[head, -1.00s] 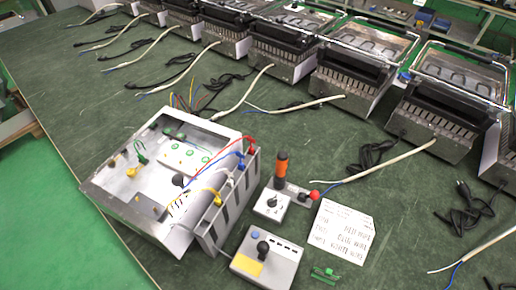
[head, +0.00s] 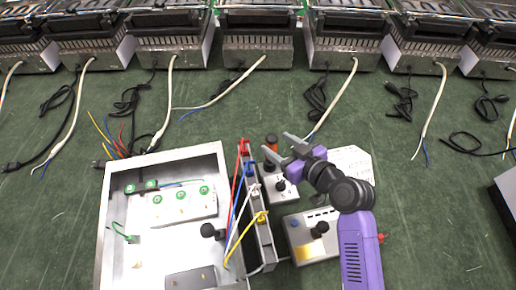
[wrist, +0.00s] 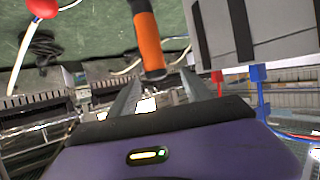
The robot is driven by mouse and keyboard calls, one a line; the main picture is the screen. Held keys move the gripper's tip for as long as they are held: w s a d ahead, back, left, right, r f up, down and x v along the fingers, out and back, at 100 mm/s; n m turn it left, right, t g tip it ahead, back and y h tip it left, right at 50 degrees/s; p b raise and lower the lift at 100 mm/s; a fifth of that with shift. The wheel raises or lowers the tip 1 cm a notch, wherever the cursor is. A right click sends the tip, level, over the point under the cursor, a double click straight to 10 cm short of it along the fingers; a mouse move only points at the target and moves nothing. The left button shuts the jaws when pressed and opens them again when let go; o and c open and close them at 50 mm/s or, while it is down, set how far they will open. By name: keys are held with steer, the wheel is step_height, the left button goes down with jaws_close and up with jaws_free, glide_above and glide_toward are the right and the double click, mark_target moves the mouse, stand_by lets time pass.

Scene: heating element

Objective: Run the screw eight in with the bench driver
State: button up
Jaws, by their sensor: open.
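The bench driver, with an orange handle (head: 271,141), stands at the back of a small grey holder (head: 285,186). In the wrist view the orange and black driver handle (wrist: 149,45) shows just beyond and between the fingertips. My gripper (head: 276,144) is open and empty, its two fingers reaching toward the handle; its fingers also show in the wrist view (wrist: 160,85). The open metal housing (head: 110,225) at the left holds a white block (head: 183,208) with several green-ringed screw points. I cannot tell which is screw eight.
A dark rack (head: 258,225) with red, blue, white and yellow leads stands between the housing and the holder. A grey control box (head: 300,248) and a white paper sheet (head: 355,162) lie to the right. Heater units (head: 258,45) and cables line the back.

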steer(key=x, duration=0.2)
steer(key=shift+w+a+f, duration=0.1)
steer(key=shift+w+a, duration=0.05)
steer(key=shift+w, duration=0.1)
steer(key=shift+d+f+x, duration=0.15)
steer(key=shift+x, duration=1.05)
steer(key=shift+d+f+x, duration=0.1)
steer(key=shift+d+x, duration=0.05)
steer(key=shift+x, duration=1.1)
steer(key=shift+w, duration=0.1)
jaws_close()
steer(key=shift+r, duration=0.1)
